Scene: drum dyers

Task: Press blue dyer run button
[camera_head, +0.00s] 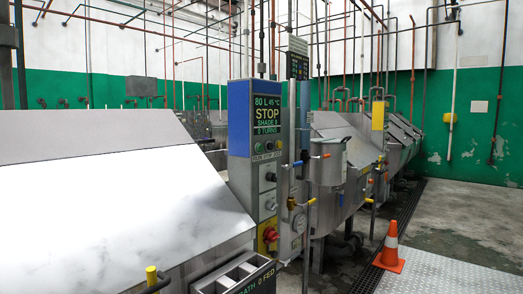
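The blue dyer control panel (240,115) stands upright at the centre, a tall column with a blue upper part and a grey lower part. Its dark screen (267,114) reads "80 L 45°C", "STOP", "SHADE 0" and "0 TURNS". Below the screen is a row of small buttons (268,147), some of them green, over a label strip too small to read surely. Lower on the column are dark knobs and a red knob on a yellow plate (269,236). Neither of my grippers is in view.
A large metal dyer body (120,200) fills the left front. A metal tray (235,277) with slots is at the bottom. More drums (345,135) and pipes stand behind the panel. An orange cone (390,247) stands on the right, where the floor (460,215) is open.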

